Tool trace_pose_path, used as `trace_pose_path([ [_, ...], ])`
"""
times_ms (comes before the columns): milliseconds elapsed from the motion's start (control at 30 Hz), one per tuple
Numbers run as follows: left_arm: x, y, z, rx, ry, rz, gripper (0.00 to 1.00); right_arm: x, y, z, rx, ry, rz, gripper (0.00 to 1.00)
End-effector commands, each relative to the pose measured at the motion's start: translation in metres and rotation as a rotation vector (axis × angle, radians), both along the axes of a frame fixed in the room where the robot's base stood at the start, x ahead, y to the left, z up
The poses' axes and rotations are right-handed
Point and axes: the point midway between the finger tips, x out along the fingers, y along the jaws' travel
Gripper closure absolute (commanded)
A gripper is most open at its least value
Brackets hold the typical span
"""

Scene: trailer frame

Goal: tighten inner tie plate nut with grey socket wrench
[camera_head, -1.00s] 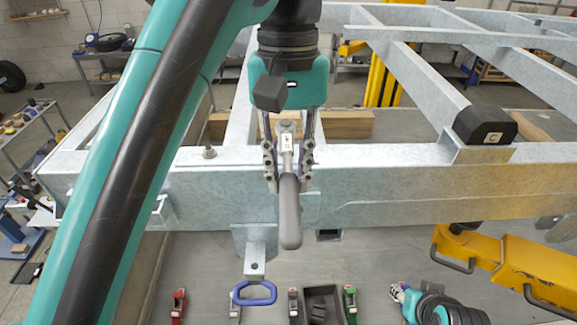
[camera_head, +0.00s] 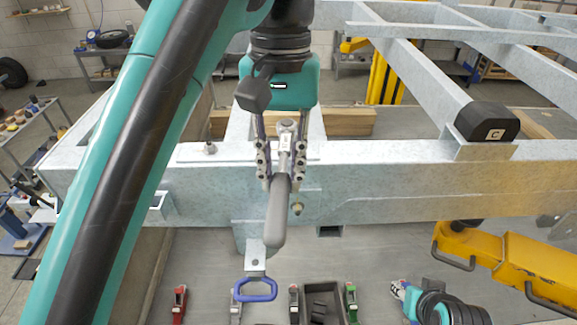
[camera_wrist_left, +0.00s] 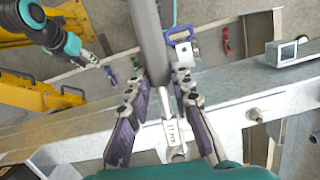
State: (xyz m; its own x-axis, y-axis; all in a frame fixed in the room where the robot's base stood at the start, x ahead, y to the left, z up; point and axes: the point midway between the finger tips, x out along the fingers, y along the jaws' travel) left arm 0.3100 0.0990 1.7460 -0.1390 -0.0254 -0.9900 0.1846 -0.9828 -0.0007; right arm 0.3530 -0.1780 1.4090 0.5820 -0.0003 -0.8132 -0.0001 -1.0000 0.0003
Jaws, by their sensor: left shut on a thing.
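My left gripper (camera_head: 281,160) is shut on the grey socket wrench (camera_head: 277,212), above and in front of the galvanized beam (camera_head: 390,190). The wrench's thick grey handle hangs down toward the camera, tilted a little left, and its head end is up between the fingers. In the left wrist view the wrench shank (camera_wrist_left: 168,130) lies between the fingers. A nut (camera_head: 297,209) shows on the beam's front face, just right of the handle. Another nut (camera_head: 210,148) stands on the plate on top, left of the gripper. Whether the socket touches a nut cannot be told. My right gripper (camera_head: 398,289) is low at the right, its jaws unclear.
A blue-handled tool (camera_head: 255,291), a red tool (camera_head: 179,302), a green tool (camera_head: 351,302) and a dark tray (camera_head: 321,299) lie below the beam. A yellow arm-like structure (camera_head: 510,262) stands at right. A black block marked C (camera_head: 487,122) sits on the beam.

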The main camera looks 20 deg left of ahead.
Motion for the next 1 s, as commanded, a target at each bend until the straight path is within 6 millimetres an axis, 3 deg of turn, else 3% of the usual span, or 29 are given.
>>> trace_pose_path([
  [1000,-0.003,0.026,0.0,-0.001,0.0,-0.216,1.0,0.0,0.0,0.008,0.0,0.0,0.0,0.6],
])
